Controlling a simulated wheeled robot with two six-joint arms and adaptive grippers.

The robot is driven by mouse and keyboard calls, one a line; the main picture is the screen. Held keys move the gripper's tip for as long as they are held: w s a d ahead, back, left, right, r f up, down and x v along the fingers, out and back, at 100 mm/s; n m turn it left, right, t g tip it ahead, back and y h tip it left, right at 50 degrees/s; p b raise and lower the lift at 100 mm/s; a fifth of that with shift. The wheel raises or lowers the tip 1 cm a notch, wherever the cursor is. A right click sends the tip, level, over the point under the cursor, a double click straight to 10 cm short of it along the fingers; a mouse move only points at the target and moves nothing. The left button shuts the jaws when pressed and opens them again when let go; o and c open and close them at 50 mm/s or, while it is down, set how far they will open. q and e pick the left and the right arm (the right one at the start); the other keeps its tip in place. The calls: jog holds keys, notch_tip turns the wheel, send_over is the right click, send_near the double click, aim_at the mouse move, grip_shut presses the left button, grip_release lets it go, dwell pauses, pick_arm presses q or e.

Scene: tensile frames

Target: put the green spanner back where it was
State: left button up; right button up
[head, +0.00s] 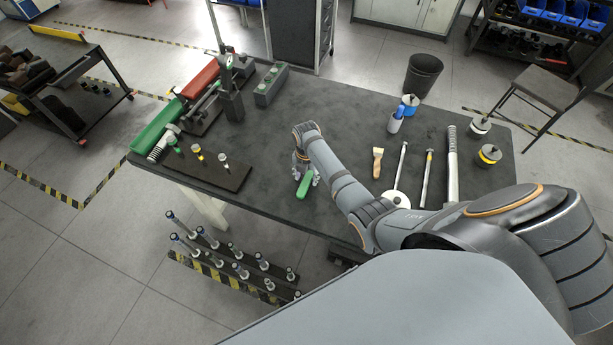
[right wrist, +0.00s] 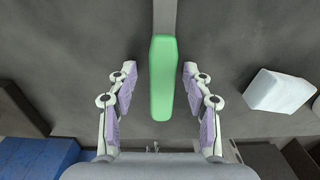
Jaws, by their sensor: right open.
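The green spanner (head: 304,187) lies on the dark workbench (head: 340,105) near its front edge. In the right wrist view its green handle (right wrist: 162,80) points toward the gripper's palm, and a grey shank runs off the top of the picture. My right gripper (head: 305,174) is at the spanner. In the right wrist view its two purple-padded fingers (right wrist: 162,93) stand open on either side of the handle, with a gap on both sides. The spanner's far end is out of the wrist view and hidden by my arm in the head view. My left gripper is out of view.
A board (head: 222,176) with several upright pieces and a red-and-green device (head: 200,78) stand at left. A brush (head: 377,163), a long metal bar (head: 452,165) and a blue-topped container (head: 395,119) are at right. Bare bench lies beyond my right gripper.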

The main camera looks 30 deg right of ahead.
aim_at(307, 178)
jog(key=shift+d+r, duration=0.1)
jog(key=shift+r, duration=0.2)
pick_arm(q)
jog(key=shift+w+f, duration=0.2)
pick_arm(e)
notch_tip(307, 178, up, 12)
jog(key=shift+f, duration=0.15)
